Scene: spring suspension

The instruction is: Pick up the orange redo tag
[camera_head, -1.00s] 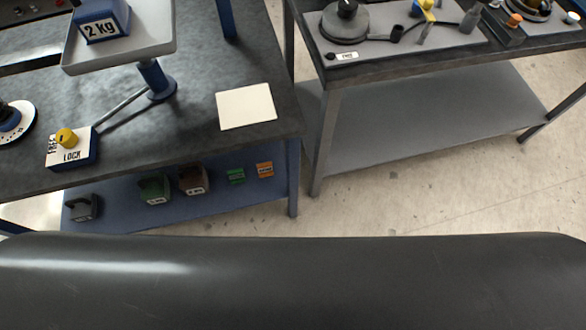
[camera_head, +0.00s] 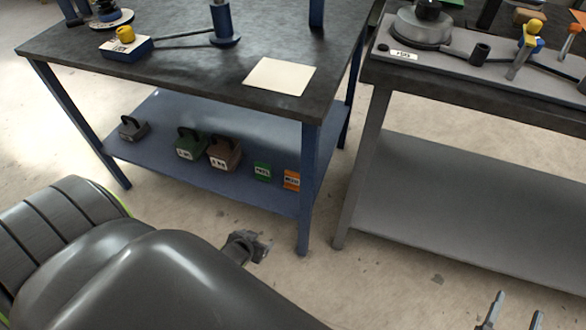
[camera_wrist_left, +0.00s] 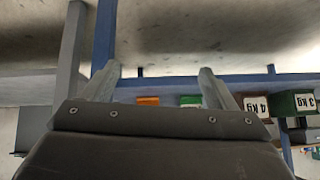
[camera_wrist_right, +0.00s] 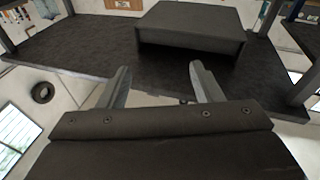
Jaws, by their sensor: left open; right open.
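The orange tag (camera_head: 291,180) stands at the right end of the blue lower shelf (camera_head: 235,193), right of a green tag (camera_head: 262,171). My left gripper (camera_head: 258,246) is low in front of the shelf, apart from the tag. In the left wrist view the orange tag (camera_wrist_left: 148,101) and green tag (camera_wrist_left: 190,100) show between the open fingers (camera_wrist_left: 160,72), beyond the gripper, with nothing held. My right gripper (camera_head: 515,310) is at the bottom right edge of the head view. Its fingers are open and empty in the right wrist view (camera_wrist_right: 160,70).
Several weights, including a brown one (camera_head: 225,154) and a green one (camera_head: 190,147), stand left of the tags. A blue table leg (camera_head: 305,200) rises just right of the orange tag. The dark tabletop (camera_head: 185,75) overhangs the shelf. A grey bench (camera_head: 460,205) stands right.

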